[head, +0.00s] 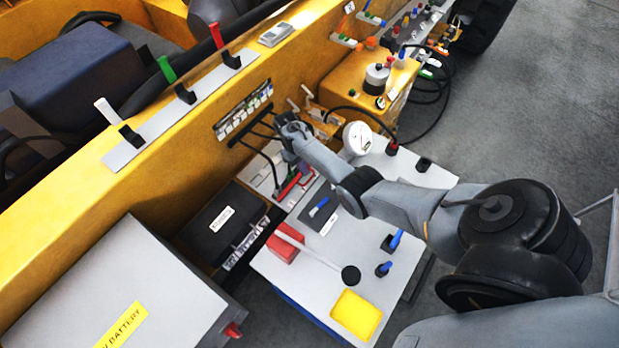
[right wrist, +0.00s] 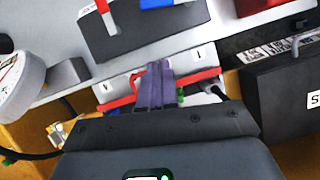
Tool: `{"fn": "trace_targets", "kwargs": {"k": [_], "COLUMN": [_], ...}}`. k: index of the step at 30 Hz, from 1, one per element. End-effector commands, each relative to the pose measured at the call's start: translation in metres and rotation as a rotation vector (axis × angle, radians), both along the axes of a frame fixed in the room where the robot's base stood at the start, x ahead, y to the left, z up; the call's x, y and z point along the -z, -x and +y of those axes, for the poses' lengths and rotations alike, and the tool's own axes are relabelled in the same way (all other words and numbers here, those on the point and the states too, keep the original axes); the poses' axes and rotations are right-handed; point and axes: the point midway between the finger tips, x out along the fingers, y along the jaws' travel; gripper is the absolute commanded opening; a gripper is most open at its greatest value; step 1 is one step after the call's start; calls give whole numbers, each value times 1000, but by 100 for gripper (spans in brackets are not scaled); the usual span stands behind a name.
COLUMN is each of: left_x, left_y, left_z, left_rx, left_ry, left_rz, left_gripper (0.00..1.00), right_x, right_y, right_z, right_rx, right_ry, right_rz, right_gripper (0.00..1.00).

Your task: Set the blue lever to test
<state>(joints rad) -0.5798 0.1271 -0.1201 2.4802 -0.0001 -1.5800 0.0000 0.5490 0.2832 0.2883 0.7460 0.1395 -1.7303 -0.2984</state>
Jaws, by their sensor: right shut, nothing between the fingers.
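A short blue lever (head: 318,207) sits on a dark plate (head: 326,219) with a small label, on the light worktop. In the right wrist view the blue lever (right wrist: 166,3) is cut off at the top edge. The label cannot be read fully. My right gripper (head: 287,155) is beyond the plate, near the yellow wall, apart from the blue lever. In the right wrist view its fingers (right wrist: 155,85) are together and empty over a white panel with a red edge (right wrist: 117,92). My left gripper is not in view.
A round gauge (head: 357,138) stands beside my right forearm. A red block (head: 285,246) with a long black-knobbed rod lies near the blue lever. Blue knobs (head: 394,239) and a yellow pad (head: 356,314) are nearer. Black cables (head: 262,137) hang by the wall.

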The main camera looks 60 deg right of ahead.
Motion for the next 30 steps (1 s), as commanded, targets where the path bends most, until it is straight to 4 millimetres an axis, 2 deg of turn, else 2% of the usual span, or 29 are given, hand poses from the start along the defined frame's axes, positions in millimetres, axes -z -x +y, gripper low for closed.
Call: {"fn": "trace_targets", "kwargs": {"k": [16, 18, 22, 30], "left_x": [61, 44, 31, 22], "left_y": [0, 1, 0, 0], "left_z": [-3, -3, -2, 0], "left_rx": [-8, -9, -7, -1], "left_ry": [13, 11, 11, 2], "left_rz": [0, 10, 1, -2], "left_gripper": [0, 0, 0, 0], "right_x": [93, 80, 82, 84], "right_y": [34, 43, 57, 71], "right_z": [9, 12, 15, 19], "right_rx": [0, -1, -1, 0], "right_ry": [0, -1, -1, -1], "right_rz": [1, 2, 1, 0], "right_gripper": [0, 0, 0, 0]}}
